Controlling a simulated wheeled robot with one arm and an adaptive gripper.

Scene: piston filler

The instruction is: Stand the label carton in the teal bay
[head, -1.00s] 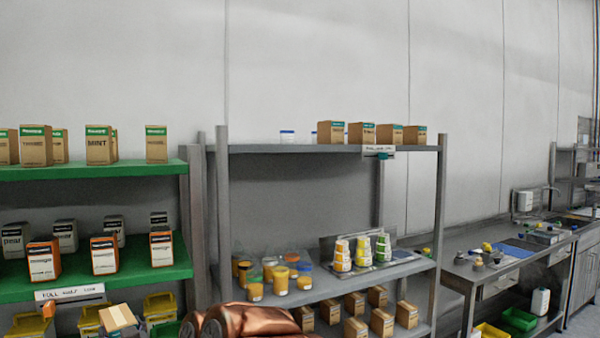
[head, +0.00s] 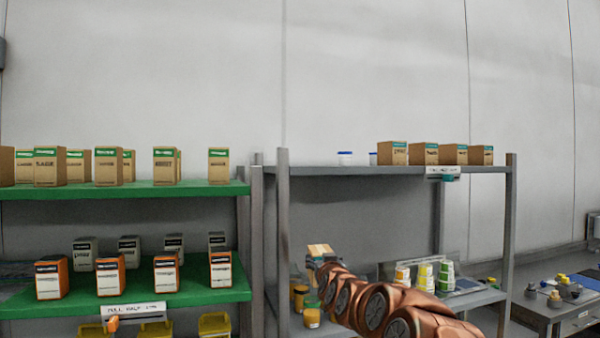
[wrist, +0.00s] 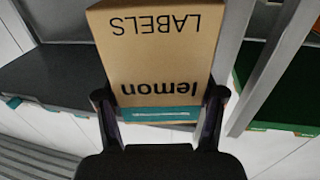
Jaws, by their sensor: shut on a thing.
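The label carton (wrist: 155,50) is brown, with "lemon" and "LABELS" printed upside down in the wrist view and a teal band close to my gripper. My gripper (wrist: 160,94) is shut on it, one finger on each side. In the head view the carton's pale top (head: 320,249) shows at the end of my arm, before the left part of the grey rack and below its top shelf. A teal marker (head: 448,178) hangs by a card under the grey top shelf (head: 330,171). Which space is the teal bay I cannot tell for sure.
Several brown cartons (head: 425,153) stand on the right of the grey top shelf, with small blue-lidded tubs (head: 345,158) left of them. Its left end is bare. A grey post (head: 283,220) and a green rack (head: 130,192) full of cartons stand to the left.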

